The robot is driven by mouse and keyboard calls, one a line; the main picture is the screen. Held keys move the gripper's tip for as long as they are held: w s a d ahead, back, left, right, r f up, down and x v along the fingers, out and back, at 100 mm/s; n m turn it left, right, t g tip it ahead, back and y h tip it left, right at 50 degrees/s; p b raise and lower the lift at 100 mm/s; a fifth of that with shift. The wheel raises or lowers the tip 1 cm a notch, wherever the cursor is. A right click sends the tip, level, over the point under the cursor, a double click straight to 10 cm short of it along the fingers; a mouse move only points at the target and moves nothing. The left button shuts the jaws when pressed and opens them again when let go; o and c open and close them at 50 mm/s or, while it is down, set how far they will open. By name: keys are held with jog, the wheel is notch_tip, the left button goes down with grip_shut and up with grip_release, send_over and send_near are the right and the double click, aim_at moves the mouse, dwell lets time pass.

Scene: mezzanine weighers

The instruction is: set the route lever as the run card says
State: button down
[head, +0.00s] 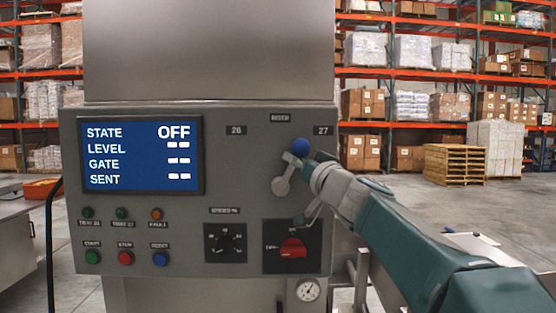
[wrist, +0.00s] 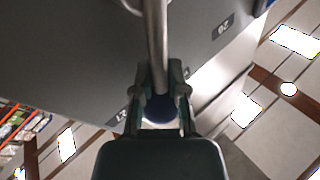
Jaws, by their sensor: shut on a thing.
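The route lever (head: 282,180) is on the grey control panel (head: 70,215). Its blue knob (head: 300,146) is up and slightly right of the pivot, leaning toward the 27 label (head: 323,130) and away from the 26 label (head: 236,130). My gripper (head: 297,158) reaches in from the right and is shut on the lever near the knob. In the wrist view, the lever's metal shaft (wrist: 157,40) runs between my fingers (wrist: 158,88), with the blue knob (wrist: 162,108) just behind them. No readable run card shows.
The screen (head: 140,155) reads STATE OFF, with dashes for LEVEL, GATE and SENT. Below are coloured buttons, a black dial (head: 225,242) and a red rotary switch (head: 293,249), close under my wrist. A pressure gauge (head: 308,290) sits lower. Open floor and pallet racks lie behind.

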jog(key=shift+d+f+m+t, duration=0.15)
jog(key=shift+d+m+t, duration=0.15)
jog(key=shift+d+m, duration=0.3)
jog(key=shift+f+m+t+h, duration=0.1)
jog(key=shift+m+t+h, duration=0.2)
jog(key=shift+m, duration=0.2)
jog(key=shift+f, duration=0.1)
jog(key=c, duration=0.6)
grip_release()
jog(key=shift+c, duration=0.2)
jog(key=shift+d, duration=0.2)
jog(key=shift+s, duration=0.1)
jog(key=v, duration=1.1)
jog(key=shift+s+d+f, duration=0.15)
jog(key=shift+s+f, duration=0.15)
